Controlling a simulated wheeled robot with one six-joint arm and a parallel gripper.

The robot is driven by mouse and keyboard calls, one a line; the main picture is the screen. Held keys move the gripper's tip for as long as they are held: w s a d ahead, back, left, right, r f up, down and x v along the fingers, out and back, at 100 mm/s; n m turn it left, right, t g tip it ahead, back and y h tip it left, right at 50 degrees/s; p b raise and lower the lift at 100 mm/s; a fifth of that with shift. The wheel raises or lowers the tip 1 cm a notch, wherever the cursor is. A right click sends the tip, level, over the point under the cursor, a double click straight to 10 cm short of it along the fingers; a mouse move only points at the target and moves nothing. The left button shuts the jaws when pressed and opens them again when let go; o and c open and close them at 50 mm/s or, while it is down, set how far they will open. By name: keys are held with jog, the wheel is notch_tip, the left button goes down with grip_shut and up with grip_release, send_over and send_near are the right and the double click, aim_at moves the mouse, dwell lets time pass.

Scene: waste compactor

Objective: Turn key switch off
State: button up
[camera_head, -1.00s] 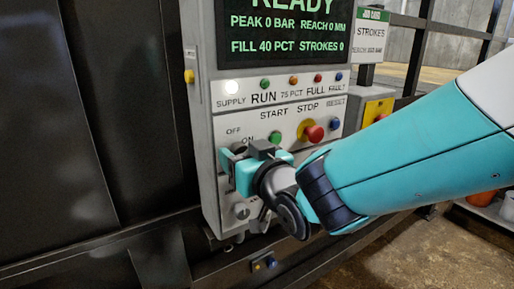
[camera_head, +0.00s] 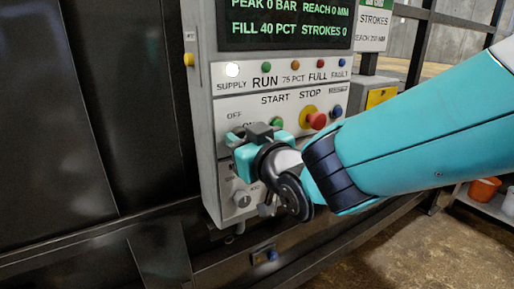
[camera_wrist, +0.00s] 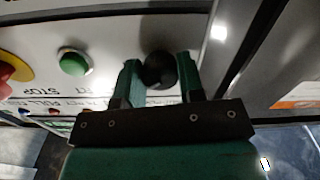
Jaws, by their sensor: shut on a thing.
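The key switch (camera_wrist: 160,70) shows in the wrist view as a dark round knob on the pale panel, between the two fingers of my gripper (camera_wrist: 159,78). My gripper is shut on it. In the head view my gripper (camera_head: 240,140) is up against the lower left of the control panel (camera_head: 209,150), just below the OFF and ON labels (camera_head: 240,120). There the gripper hides the key switch, so I cannot tell which label it points at.
The green start button (camera_head: 277,123) and the red stop button (camera_head: 316,120) on its yellow ring sit right of my gripper. The supply lamp (camera_head: 232,69) is lit white. A grey round fitting (camera_head: 242,199) is below. Orange buckets (camera_head: 484,190) stand at the far right.

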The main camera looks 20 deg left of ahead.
jog(key=n+b, duration=1)
jog(key=shift+r+b, duration=0.1)
jog(key=shift+b, duration=0.25)
dwell(0.3)
jog(key=o, duration=0.9)
jog(key=shift+d, duration=0.1)
